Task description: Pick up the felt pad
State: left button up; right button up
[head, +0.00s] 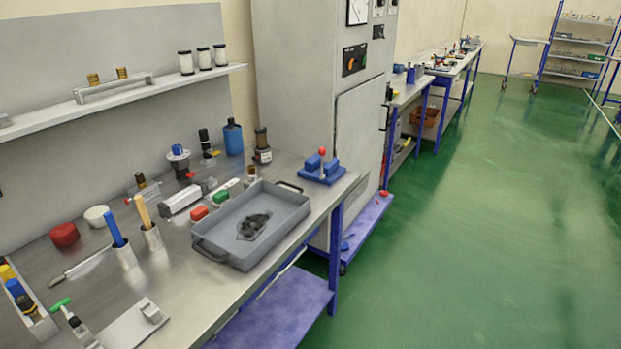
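I cannot tell for sure which thing is the felt pad. A dark, ragged-edged patch or flat piece (253,226) lies on the floor of the grey tray (222,255) on the metal bench. A small light grey block (152,312) sits on a pale flat plate (128,328) at the bench's near edge. Neither of my grippers shows in the head view.
The bench (195,300) holds a red pot (65,235), a white pot (97,215), two metal cups with blue and tan handles, a silver cylinder (181,200), a blue bottle (233,138) and a blue valve block (321,169). Green floor (450,240) at right is clear.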

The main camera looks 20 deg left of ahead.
aim_at(221, 198)
jog(key=i+l, duration=0.1)
jog(key=i, duration=0.5)
jog(key=i+l, duration=0.1)
jog(key=i, duration=0.55)
